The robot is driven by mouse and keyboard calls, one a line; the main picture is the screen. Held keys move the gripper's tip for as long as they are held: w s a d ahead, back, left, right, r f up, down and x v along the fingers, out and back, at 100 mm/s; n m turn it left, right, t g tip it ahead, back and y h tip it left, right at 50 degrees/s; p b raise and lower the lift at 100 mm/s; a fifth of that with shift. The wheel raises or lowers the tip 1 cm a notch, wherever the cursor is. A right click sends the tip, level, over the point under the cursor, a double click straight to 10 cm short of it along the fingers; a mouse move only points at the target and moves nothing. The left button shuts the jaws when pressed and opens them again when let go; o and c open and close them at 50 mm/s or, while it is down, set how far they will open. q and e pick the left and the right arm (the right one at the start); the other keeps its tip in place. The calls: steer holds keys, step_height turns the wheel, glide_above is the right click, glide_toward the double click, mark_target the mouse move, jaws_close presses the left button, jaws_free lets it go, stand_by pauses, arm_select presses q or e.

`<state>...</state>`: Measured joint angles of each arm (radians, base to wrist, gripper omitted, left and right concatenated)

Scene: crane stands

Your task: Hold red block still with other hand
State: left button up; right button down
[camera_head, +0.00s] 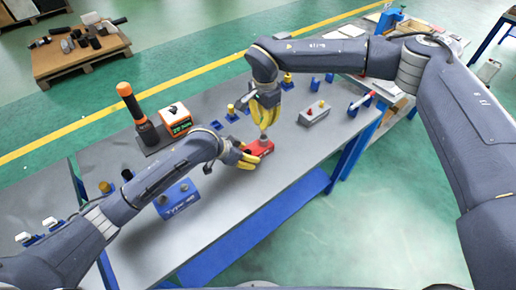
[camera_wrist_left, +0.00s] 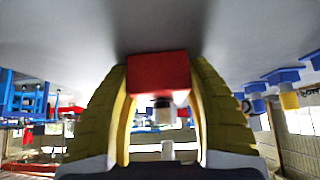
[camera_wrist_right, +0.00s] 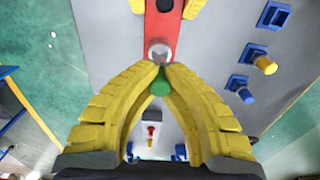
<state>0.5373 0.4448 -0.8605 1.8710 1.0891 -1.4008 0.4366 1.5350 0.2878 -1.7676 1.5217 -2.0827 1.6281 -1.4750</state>
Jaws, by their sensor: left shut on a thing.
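The red block (camera_head: 259,147) lies on the grey table near its front edge. My left gripper (camera_head: 243,158) is shut on the red block, with its yellow fingers on both sides in the left wrist view (camera_wrist_left: 160,72). My right gripper (camera_head: 265,112) points down above the block. Its fingertips (camera_wrist_right: 160,68) close around a small piece with a green part (camera_wrist_right: 160,86) and a grey end (camera_wrist_right: 158,52) over the red block (camera_wrist_right: 162,25). Whether the grey end is seated in the block is hard to tell.
A blue box (camera_head: 178,202) stands left of my left gripper. An orange display unit (camera_head: 175,121) and an orange-topped dark tool (camera_head: 138,110) stand behind. A grey box with red knobs (camera_head: 314,113) stands at the right. Small blue holders sit behind my right gripper.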

arm_select(q)
steer(key=shift+f, duration=0.1)
arm_select(e)
steer(key=shift+r, duration=0.3)
arm_select(q)
steer(key=o, duration=1.5)
steer(key=shift+c, duration=0.2)
